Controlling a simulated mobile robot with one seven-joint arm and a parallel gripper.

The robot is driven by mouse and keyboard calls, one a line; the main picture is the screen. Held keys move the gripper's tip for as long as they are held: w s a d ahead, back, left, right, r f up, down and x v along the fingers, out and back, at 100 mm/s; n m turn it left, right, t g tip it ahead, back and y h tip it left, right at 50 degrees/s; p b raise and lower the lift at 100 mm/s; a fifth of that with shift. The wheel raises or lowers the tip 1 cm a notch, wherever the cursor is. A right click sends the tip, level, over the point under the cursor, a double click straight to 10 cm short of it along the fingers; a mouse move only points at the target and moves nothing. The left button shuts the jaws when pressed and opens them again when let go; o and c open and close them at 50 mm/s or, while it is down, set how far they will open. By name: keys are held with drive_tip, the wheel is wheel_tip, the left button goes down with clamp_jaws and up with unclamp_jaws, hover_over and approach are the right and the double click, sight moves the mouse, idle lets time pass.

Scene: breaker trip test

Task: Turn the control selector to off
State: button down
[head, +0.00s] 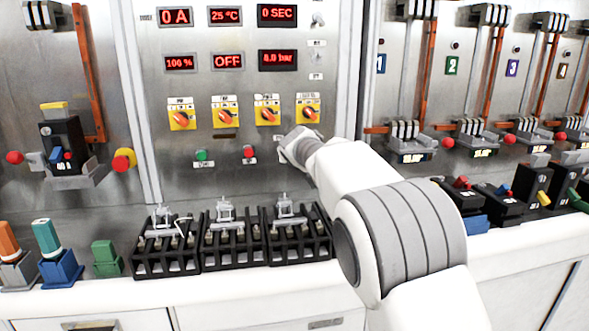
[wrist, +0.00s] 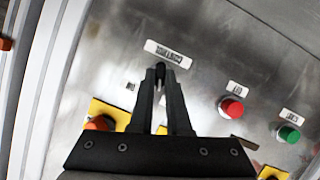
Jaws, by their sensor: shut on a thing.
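The control selector appears to be the small dark knob (wrist: 160,69) on the steel panel, just by a white label in the wrist view. My gripper (wrist: 161,88) has its two dark fingers closed together on this knob. In the head view my gripper (head: 292,144) is at the panel, right of the red button and below the orange rotary switches. It hides the knob there. The knob's pointing direction cannot be made out, and the label's text is too blurred to read.
Several orange rotary switches on yellow plates, one here (head: 268,113), sit just above my gripper. A red button (head: 249,152) and a green button (head: 202,155) are to its left. Black breaker units (head: 165,257) stand on the ledge below. Red displays (head: 227,61) are higher up.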

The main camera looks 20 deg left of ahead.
drive_tip(key=n+h+b, duration=0.1)
drive_tip(key=b, duration=0.1)
drive_tip(key=n+t+b, duration=0.1)
drive_tip(key=n+b, duration=0.1)
drive_tip(key=b, duration=0.1)
drive_tip(key=shift+s+a+f+n+t+h, duration=0.1)
drive_tip(key=shift+a+f+n+t+h, duration=0.1)
drive_tip(key=shift+n+t+h, duration=0.15)
drive_tip(key=shift+r, duration=0.1)
idle(0.3)
drive_tip(key=c, duration=0.9)
unclamp_jaws()
drive_tip(key=b+v, duration=0.4)
drive_tip(key=v, duration=1.3)
drive_tip(key=shift+s+d, duration=0.1)
drive_tip(key=shift+s, duration=0.1)
